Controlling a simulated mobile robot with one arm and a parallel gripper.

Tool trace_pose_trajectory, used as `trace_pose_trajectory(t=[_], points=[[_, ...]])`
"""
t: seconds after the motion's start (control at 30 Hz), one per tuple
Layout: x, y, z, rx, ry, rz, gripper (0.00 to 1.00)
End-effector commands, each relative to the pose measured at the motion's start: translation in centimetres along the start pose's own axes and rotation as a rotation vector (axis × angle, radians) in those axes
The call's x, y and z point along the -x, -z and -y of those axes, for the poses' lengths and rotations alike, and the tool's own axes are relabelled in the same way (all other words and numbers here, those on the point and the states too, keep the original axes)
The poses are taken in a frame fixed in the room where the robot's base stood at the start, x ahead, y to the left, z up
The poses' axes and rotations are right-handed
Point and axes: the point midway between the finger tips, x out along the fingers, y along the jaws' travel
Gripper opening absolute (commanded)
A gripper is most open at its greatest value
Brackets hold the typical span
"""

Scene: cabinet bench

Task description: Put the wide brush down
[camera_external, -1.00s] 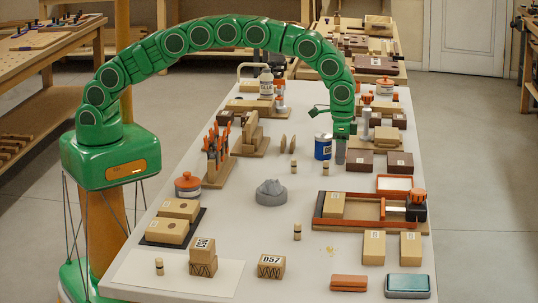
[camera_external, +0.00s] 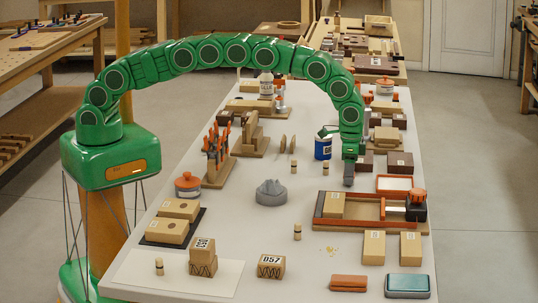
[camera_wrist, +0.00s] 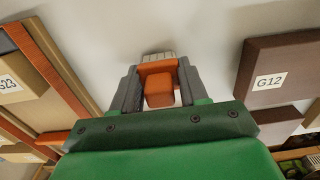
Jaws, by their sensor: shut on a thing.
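My gripper (camera_external: 348,180) is at the right side of the white bench, just behind the orange-railed wooden tray (camera_external: 347,224). In the wrist view, my gripper (camera_wrist: 156,88) has its two grey fingers on either side of the wide brush (camera_wrist: 159,90). The brush has an orange body, and a pale, ridged strip shows at its far edge. The brush cannot be made out in the external view. I cannot tell whether it touches the bench top.
A dark brown block marked G12 (camera_wrist: 275,75) lies right of the gripper in the wrist view. A block marked G23 (camera_wrist: 22,85) sits in the tray at left. A blue can (camera_external: 322,147) stands behind the gripper. Bare bench (camera_external: 315,180) lies left of it.

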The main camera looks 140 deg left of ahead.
Motion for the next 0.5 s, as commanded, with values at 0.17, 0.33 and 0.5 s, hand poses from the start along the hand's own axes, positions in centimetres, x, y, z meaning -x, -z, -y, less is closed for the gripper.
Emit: trace_pose_trajectory(t=[0.17,0.33,0.5], points=[[-0.24,0.03,0.01,0.001,-0.001,-0.001,0.14],[-0.36,0.02,0.0,0.001,-0.001,-0.001,0.14],[-0.55,0.03,0.02,0.001,-0.001,-0.001,0.56]])
